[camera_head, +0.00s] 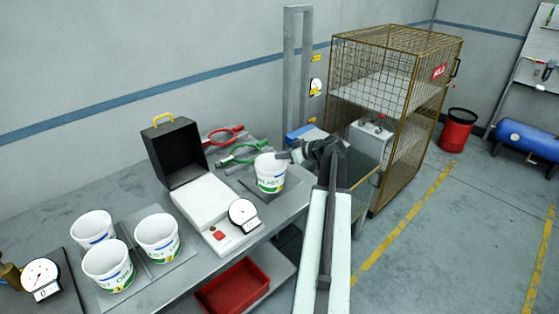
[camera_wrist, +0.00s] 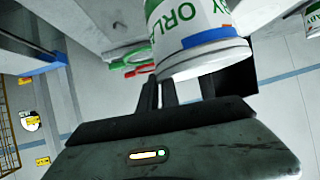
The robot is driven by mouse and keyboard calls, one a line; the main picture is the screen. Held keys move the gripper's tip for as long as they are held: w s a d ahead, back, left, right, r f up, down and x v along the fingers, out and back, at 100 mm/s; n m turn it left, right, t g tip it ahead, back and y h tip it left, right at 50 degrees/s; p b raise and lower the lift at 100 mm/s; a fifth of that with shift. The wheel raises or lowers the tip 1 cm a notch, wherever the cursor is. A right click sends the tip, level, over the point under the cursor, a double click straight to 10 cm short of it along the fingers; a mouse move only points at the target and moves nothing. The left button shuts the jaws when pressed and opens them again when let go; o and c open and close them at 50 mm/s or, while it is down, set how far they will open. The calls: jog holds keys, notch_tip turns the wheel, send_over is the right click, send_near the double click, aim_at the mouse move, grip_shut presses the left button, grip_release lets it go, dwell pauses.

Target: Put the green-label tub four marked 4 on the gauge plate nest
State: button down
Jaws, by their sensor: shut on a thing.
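My gripper (camera_head: 288,157) is shut on the wall of a white tub (camera_head: 270,174) with green, blue and yellow on its label. The tub appears over a dark mat at the bench's right end; I cannot tell whether it touches. In the wrist view the tub (camera_wrist: 200,45) shows upside down, beyond the dark fingers (camera_wrist: 160,92). I cannot read its number. A dial gauge (camera_head: 41,277) stands on a dark plate at the far left. A second dial (camera_head: 243,212) is on a white unit. I cannot tell which is the gauge plate nest.
Three white tubs (camera_head: 93,228) (camera_head: 108,263) (camera_head: 157,236) stand on a grey plate with a divider. A red bin (camera_head: 233,286) sits below. A wire cage (camera_head: 372,70) stands right.

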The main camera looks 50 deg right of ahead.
jog(key=w+d, duration=0.5)
jog(key=shift+w+d+f+b, duration=0.15)
jog(key=shift+w+f+b, duration=0.15)
jog(key=shift+w+f, duration=0.1)
jog(key=f+b, duration=0.3)
jog(key=shift+w+d+f, duration=0.2)
jog(key=shift+f, duration=0.05)
jog(key=c, duration=1.9)
grip_release()
jog(key=shift+f+b, duration=0.1)
jog(key=shift+b, duration=0.3)
jog(key=shift+c, duration=0.2)
jog(key=o, duration=0.4)
jog(key=shift+c, duration=0.2)
